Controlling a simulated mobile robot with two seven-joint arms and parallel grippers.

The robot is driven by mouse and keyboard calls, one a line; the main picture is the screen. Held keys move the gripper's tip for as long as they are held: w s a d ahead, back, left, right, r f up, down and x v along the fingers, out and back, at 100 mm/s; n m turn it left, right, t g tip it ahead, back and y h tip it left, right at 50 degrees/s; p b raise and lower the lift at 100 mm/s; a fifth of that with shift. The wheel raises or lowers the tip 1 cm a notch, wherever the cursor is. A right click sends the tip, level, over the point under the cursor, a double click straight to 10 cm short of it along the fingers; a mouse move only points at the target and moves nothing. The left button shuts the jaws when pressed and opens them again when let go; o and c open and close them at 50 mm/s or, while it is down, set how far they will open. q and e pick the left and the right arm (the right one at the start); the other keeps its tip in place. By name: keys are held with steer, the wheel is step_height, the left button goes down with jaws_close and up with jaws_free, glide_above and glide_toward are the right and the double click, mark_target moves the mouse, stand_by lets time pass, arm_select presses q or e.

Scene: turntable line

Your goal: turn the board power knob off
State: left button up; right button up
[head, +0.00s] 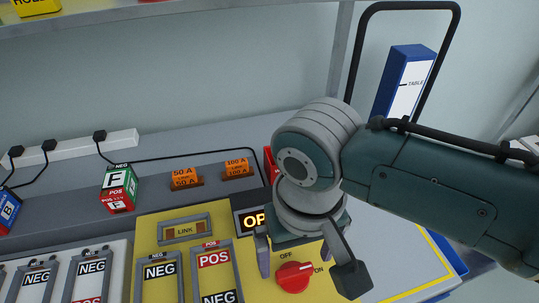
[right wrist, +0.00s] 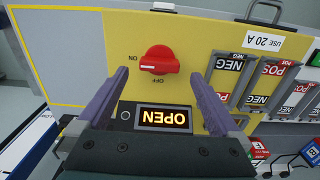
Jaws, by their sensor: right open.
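The red power knob (head: 293,277) sits on the yellow board (head: 150,230), with OFF printed above it and ON to its right. Its bar points toward ON. In the right wrist view the knob (right wrist: 159,60) appears upside down, with its bar toward ON at left. My right gripper (head: 308,274) is open above the board, with its fingers on either side of the knob in the picture. The right wrist view shows the fingers (right wrist: 153,82) apart with nothing between them; contact with the knob is not visible. My left gripper is not in view.
A lit display (right wrist: 164,117) reading OPEN is beside the knob, partly hidden by my gripper in the head view. POS and NEG holders (head: 215,272) and a LINK piece (head: 184,230) are to the left. Orange fuse blocks (head: 186,179) and a blue TABLE binder (head: 405,82) stand behind.

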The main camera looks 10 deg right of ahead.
mark_target(295, 271)
steer(key=shift+f+b, duration=0.55)
steer(key=shift+f, duration=1.45)
steer(key=c, duration=1.3)
